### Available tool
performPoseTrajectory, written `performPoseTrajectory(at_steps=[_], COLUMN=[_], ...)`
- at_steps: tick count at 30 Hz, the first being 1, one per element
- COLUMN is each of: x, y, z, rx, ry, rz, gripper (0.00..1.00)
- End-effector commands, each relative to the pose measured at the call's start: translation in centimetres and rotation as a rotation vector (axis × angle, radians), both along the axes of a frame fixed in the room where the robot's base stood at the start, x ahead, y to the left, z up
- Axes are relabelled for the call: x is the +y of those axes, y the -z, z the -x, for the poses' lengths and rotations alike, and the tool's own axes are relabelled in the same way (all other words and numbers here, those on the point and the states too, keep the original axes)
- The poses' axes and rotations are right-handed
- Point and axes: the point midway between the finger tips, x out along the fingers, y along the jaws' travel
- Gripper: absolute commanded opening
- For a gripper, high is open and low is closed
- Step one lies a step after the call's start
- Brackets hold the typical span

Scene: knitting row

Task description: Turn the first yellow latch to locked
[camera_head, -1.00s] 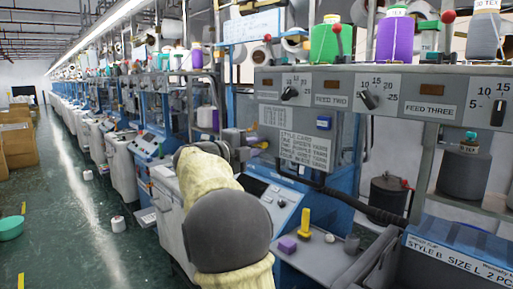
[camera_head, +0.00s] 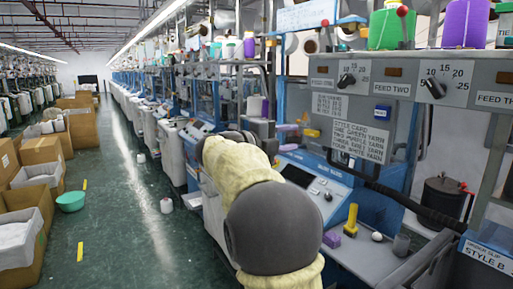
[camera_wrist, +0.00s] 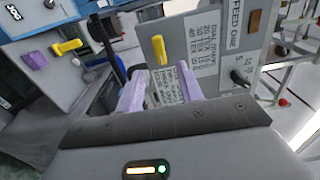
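In the wrist view a yellow latch (camera_wrist: 158,50) stands at the side of a grey panel, beyond the gap between my fingertips. My gripper (camera_wrist: 160,88) is open with two lilac fingers apart and nothing between them; I see no contact with the latch. A second yellow handle-like piece (camera_wrist: 67,46) is at the left on a grey surface. In the head view a yellow piece (camera_head: 312,133) shows beside a lilac finger-like tip; my arm hides most of the gripper there. Which latch is the first, and any lock marking, I cannot tell.
A purple block (camera_head: 331,239) and a yellow upright piece (camera_head: 350,220) are on the grey shelf at lower right. Dial panels (camera_head: 400,85) stand above at right.

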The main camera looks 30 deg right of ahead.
Motion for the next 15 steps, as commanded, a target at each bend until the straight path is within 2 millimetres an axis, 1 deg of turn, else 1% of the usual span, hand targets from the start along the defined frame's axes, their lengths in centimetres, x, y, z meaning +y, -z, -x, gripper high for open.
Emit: performPoseTrajectory(at_steps=[1,9,12,15], x=[1.1,6.5,8.2,9.5], y=[0.1,0.2,0.1,0.1], z=[0.0,0.4,0.6,0.7], rx=[-0.001,-0.001,0.000,0.000], ry=[-0.004,-0.004,-0.003,-0.003], rz=[0.000,-0.001,-0.001,-0.001], gripper=[0.37,0.37,0.37,0.37])
